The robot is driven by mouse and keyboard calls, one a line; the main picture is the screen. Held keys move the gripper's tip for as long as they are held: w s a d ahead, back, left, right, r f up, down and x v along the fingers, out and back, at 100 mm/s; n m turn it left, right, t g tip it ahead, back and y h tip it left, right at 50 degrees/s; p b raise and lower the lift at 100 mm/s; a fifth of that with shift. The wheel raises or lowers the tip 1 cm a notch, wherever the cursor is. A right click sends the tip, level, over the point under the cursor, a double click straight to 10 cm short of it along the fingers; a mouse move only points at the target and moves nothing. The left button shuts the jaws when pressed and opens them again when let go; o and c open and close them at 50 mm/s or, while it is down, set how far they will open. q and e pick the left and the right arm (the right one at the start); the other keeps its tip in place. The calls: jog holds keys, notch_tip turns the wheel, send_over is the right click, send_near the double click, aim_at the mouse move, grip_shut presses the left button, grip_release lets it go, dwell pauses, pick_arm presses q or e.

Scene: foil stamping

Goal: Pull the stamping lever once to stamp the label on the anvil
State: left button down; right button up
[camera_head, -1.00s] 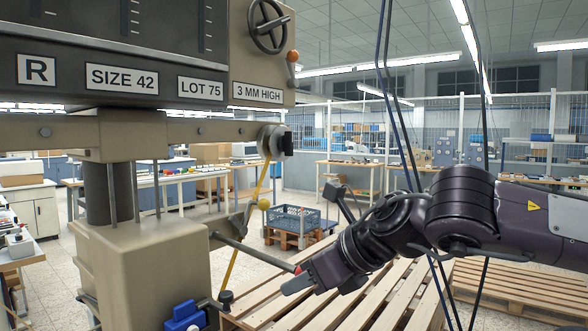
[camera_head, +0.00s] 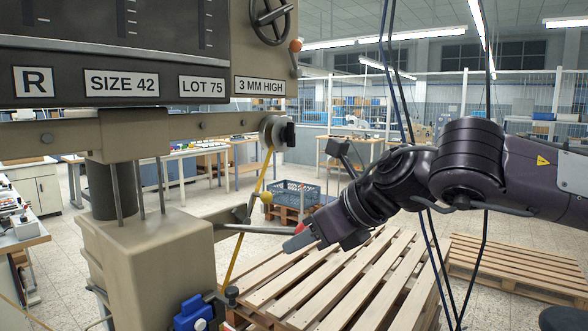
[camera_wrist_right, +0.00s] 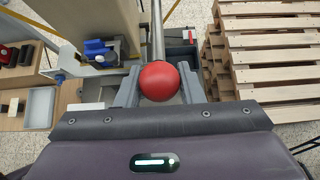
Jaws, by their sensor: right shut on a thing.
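The stamping press stands at the left, with its tan lower body (camera_head: 150,265) and dark upper housing bearing labels. Its lever (camera_head: 250,228) is a metal rod running nearly level to the right in the head view. My right gripper (camera_head: 300,236) is at the lever's outer end and partly hides the knob there. In the right wrist view, the red ball knob (camera_wrist_right: 159,80) sits between the two grey fingers of my right gripper (camera_wrist_right: 160,92), which is shut on it. The anvil and its label cannot be made out. My left gripper is out of view.
A slatted wooden pallet (camera_head: 320,285) lies below my right arm, and another pallet (camera_head: 520,265) lies at the right. Dark cables (camera_head: 400,100) hang near the arm. A blue part (camera_head: 190,314) sits low at the press. A blue-grey crate (camera_head: 290,192) stands behind.

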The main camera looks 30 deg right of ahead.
jog(key=r+p, duration=0.3)
jog(key=shift+w+a+r, duration=0.1)
jog(key=shift+w+r, duration=0.1)
jog(key=shift+w, duration=0.05)
jog(key=r+p, duration=0.2)
jog(key=shift+w+a+r+p, duration=0.15)
jog(key=shift+w+r+p, duration=0.15)
jog(key=shift+w+r, duration=0.1)
jog(key=r+p, duration=0.1)
jog(key=w+r+p, duration=0.2)
jog(key=shift+a+r+p, duration=0.35)
jog(key=shift+r, duration=0.15)
jog(key=o, duration=1.2)
jog(key=shift+s, duration=0.15)
jog(key=shift+c, duration=0.2)
jog(key=shift+o, duration=0.2)
jog(key=shift+f, duration=0.2)
